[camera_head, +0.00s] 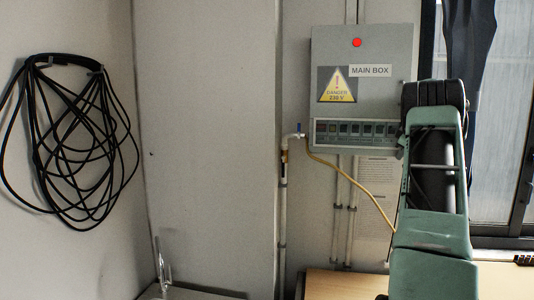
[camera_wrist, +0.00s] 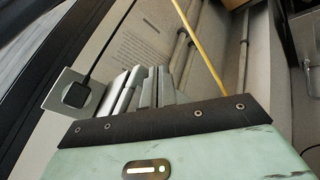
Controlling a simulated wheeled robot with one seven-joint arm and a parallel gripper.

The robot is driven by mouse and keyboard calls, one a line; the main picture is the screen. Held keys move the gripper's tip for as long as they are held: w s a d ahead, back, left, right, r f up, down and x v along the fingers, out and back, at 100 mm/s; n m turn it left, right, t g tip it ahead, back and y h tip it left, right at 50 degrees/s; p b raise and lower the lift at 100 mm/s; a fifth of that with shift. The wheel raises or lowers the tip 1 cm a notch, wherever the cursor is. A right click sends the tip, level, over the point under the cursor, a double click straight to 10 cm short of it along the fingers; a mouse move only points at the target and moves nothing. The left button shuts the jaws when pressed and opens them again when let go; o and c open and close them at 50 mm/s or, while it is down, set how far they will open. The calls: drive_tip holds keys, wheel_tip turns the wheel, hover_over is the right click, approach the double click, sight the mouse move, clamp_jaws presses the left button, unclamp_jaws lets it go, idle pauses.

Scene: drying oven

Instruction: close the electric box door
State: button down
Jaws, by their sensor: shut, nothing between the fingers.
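The electric box (camera_head: 390,98) is a grey wall box marked MAIN BOX, with a red light and a yellow danger sign on its upper front. A row of switches (camera_head: 355,131) shows along its lower front. I cannot tell clearly how far its door stands open. My arm covers the box's lower right corner in the head view. My gripper (camera_wrist: 148,88) shows in the wrist view, its metal fingers shut and empty in front of the wall. The gripper cannot be made out in the head view. I cannot identify the box in the wrist view.
A yellow cable (camera_head: 345,176) hangs below the box beside vertical pipes (camera_head: 283,210). A printed sheet (camera_head: 376,190) is on the wall. A socket with a black plug (camera_wrist: 76,94) shows in the wrist view. Coiled black cable (camera_head: 75,140) hangs left; a wooden surface (camera_head: 340,285) lies below.

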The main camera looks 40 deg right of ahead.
drive_tip(key=shift+w+d+r+p, duration=0.15)
drive_tip(key=shift+w+d+p, duration=0.15)
drive_tip(key=shift+d+p, duration=0.2)
drive_tip(key=shift+w+d+r+p, duration=0.1)
drive_tip(key=shift+w+d+p, duration=0.25)
drive_tip(key=shift+d, duration=0.2)
drive_tip(key=shift+r, duration=0.1)
drive_tip(key=shift+w+a, duration=0.1)
